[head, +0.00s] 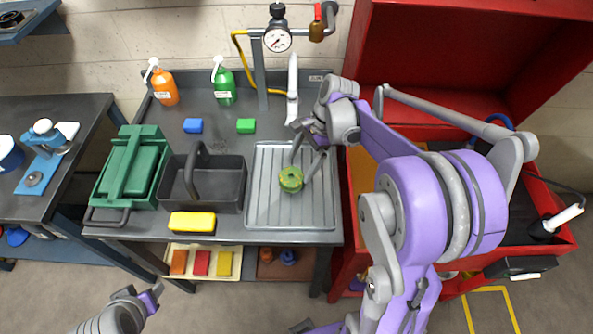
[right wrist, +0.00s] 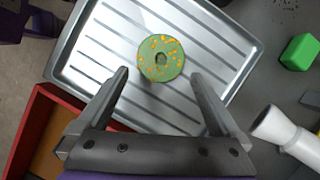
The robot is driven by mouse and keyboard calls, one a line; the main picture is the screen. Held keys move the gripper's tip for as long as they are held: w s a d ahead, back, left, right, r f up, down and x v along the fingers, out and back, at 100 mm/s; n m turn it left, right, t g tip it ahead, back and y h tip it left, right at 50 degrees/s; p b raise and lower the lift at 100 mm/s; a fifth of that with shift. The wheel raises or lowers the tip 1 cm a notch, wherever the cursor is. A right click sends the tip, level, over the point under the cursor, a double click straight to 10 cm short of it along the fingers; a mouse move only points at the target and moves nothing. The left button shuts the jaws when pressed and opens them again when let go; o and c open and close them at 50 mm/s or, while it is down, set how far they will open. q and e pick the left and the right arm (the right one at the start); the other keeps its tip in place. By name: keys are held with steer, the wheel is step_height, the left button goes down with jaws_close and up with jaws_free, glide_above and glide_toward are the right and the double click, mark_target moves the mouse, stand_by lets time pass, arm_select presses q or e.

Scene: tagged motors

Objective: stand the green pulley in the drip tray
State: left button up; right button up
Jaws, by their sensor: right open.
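The green pulley (head: 291,180) stands in the grey ribbed drip tray (head: 262,212), near its middle. In the right wrist view the pulley (right wrist: 160,58) is a green disc with orange specks and a dark centre hole, on the tray (right wrist: 100,40). My right gripper (head: 308,166) is open above the tray. In the right wrist view its two fingers (right wrist: 160,80) lie apart on either side of and short of the pulley, with nothing between them. My left gripper (head: 152,294) is at the lower left, away from the bench, and its finger opening is unclear.
A black carrier with a handle (head: 224,192), a yellow block (head: 192,222) and a green toolbox (head: 105,186) stand left of the tray. A red cabinet (head: 440,55) borders the right.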

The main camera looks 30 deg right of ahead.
steer(key=v, duration=0.6)
steer(key=s+a+f+n+t+h, duration=0.1)
steer(key=s+a+n, duration=0.3)
steer(key=n, duration=0.2)
steer(key=s+a+f+n+t+h, duration=0.1)
steer(key=s+a+n+t+h, duration=0.1)
steer(key=s+a+n, duration=0.2)
steer(key=s+a+f+n+t+h, duration=0.1)
steer(key=s+a+n+t, duration=0.1)
steer(key=s+a+n, duration=0.2)
steer(key=shift+s+f+n+h, duration=0.1)
steer(key=shift+f+n+h, duration=0.05)
steer(key=shift+n, duration=0.75)
steer(key=shift+s+f+n+h, duration=0.1)
steer(key=shift+f+n+h, duration=0.05)
steer(key=shift+n, duration=0.75)
steer(key=shift+s+a+f+n, duration=0.2)
steer(key=shift+s+f+n, duration=0.1)
steer(key=shift+n, duration=0.4)
steer(key=shift+c, duration=0.3)
